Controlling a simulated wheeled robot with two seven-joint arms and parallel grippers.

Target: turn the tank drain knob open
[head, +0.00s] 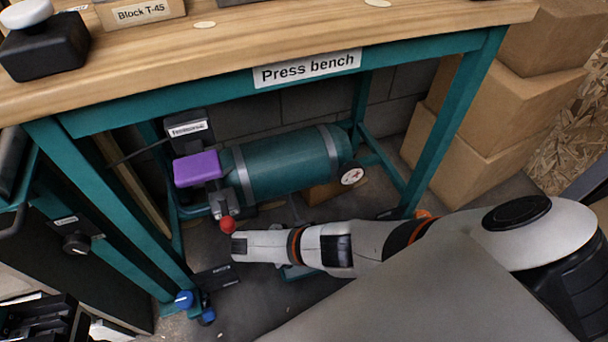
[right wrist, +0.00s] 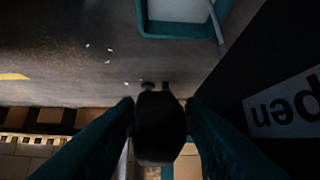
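The green tank (head: 280,165) lies on its side under the bench, with a red ball-shaped part (head: 227,225) below its left end. My right arm reaches in from the right of the head view, its end close to that red part; the fingers are not clear there. In the right wrist view a dark round knob (right wrist: 160,128), which I take for the drain knob, sits between the teal fingers of my right gripper (right wrist: 160,112). No gap shows on either side of it. A label reading "pen" (right wrist: 283,103), upside down and partly cut off, is at the right. My left gripper is out of view.
The teal-framed press bench (head: 310,68) stands over the tank, its legs on both sides. A purple box (head: 198,168) is at the tank's left end. Cardboard boxes (head: 490,100) stand at right. Another black knob (head: 76,243) is on the left panel.

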